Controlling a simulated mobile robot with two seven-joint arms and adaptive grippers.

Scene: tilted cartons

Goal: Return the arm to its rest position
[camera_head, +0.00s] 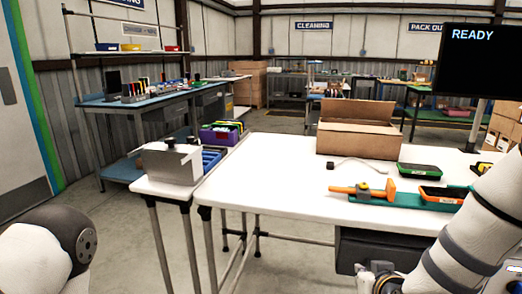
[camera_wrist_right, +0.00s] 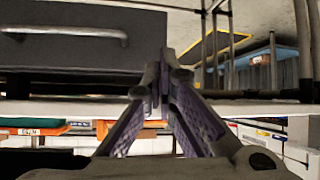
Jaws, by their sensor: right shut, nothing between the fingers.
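My right arm (camera_head: 470,235) comes in at the lower right of the head view, in front of the white table (camera_head: 270,190). Its lower end is cut off by the bottom edge of the frame. In the right wrist view my right gripper (camera_wrist_right: 158,88) has its fingers together with nothing between them. That view appears upside down, with the dark drawer unit (camera_wrist_right: 70,55) above and the pale table edge behind the fingers. A rounded part of my left arm (camera_head: 60,240) shows at the lower left of the head view; my left gripper is out of view.
An open carton (camera_head: 358,140) stands at the table's back. A grey box (camera_head: 171,164) stands on the left side table. A dark screen (camera_head: 485,65) hangs upper right. Floor left of the table is clear.

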